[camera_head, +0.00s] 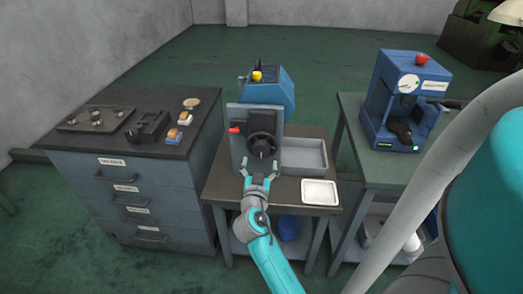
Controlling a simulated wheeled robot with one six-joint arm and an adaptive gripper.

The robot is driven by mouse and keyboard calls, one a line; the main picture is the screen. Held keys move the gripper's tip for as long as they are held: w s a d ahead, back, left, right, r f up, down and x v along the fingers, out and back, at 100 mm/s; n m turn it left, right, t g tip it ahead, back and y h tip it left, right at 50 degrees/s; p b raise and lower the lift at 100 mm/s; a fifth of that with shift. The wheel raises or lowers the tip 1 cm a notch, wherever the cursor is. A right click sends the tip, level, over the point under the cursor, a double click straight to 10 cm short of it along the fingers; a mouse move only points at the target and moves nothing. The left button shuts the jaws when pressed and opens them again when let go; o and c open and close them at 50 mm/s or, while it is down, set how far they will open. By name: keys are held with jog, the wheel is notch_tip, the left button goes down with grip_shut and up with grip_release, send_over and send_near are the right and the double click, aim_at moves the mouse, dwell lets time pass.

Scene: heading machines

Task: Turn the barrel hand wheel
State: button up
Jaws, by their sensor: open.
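The black hand wheel (262,146) sits on the front plate of a blue-grey machine (268,92) on the middle table. A red-tipped lever (234,129) is on the plate to the wheel's left. My gripper (260,170) is open, just below and in front of the wheel in the picture, its two fingers spread either side of the wheel's lower part. I cannot tell whether a finger touches the wheel. The wheel's lower edge is near the fingers and its hub handle is small in view.
A grey tray (304,155) and a white tray (319,192) lie right of the machine. A blue press (403,100) stands on the right table. A drawer cabinet (130,200) with tools on top is at left. Green floor (320,50) is clear behind.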

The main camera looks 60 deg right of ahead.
aim_at(261, 152)
jog(key=x, duration=0.7)
jog(key=shift+w+d, duration=0.2)
jog(key=shift+d, duration=0.1)
jog(key=c, duration=1.1)
